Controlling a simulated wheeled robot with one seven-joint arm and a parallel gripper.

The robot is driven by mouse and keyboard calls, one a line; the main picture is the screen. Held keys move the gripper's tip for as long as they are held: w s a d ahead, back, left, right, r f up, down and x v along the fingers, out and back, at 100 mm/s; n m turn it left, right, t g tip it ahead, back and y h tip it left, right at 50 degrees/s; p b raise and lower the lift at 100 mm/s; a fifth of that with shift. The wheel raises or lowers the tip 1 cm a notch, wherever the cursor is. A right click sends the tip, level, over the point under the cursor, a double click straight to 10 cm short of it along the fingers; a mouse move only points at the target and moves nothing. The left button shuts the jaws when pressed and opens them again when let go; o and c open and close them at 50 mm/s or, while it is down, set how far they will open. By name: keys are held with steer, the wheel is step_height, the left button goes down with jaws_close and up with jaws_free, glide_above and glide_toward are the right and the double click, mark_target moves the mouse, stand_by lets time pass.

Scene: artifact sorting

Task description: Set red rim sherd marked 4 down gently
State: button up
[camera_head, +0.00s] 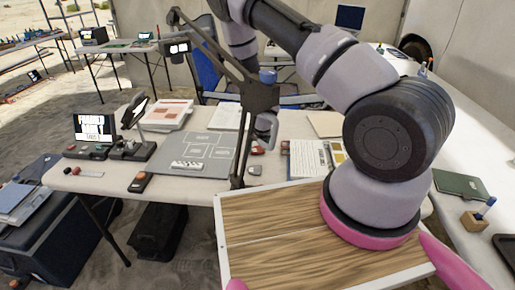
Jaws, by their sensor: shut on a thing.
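My arm reaches from the right over the table (95,183), and my gripper (266,140) points down at the table's middle. A black jointed stand crosses in front of it, so its fingers show only in part. A small dark red piece (257,149) is at its fingertips, at or just above the table top; I take it for the red rim sherd. Its mark is too small to read, and I cannot tell whether it touches the table.
A grey mat (180,160) with outlined areas and a white scale card lies to the left. The black jointed stand (242,160) rises close by. A small reddish piece (254,170) lies near its foot. Papers (308,160) lie to the right. A wooden panel (270,225) fills the foreground.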

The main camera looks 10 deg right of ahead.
steer(key=shift+f, duration=0.25)
steer(key=o, duration=1.3)
steer(key=v, duration=1.2)
steer(key=shift+r, duration=0.2)
steer(key=s+d+r+m+t, duration=0.1)
steer(key=d+r+m, duration=0.2)
steer(key=r+m, duration=0.9)
steer(key=s+d+r+m+t, duration=0.15)
steer(key=d+r+m, duration=0.25)
steer(key=r+m, duration=0.75)
steer(key=s+a+r+m+y, duration=0.1)
steer(key=s+r+m, duration=1.6)
steer(key=s+r, duration=0.3)
steer(key=shift+s+a+m+y, duration=0.3)
steer(key=shift+s+a+m, duration=0.1)
steer(key=shift+s, duration=0.55)
steer(key=shift+r, duration=0.15)
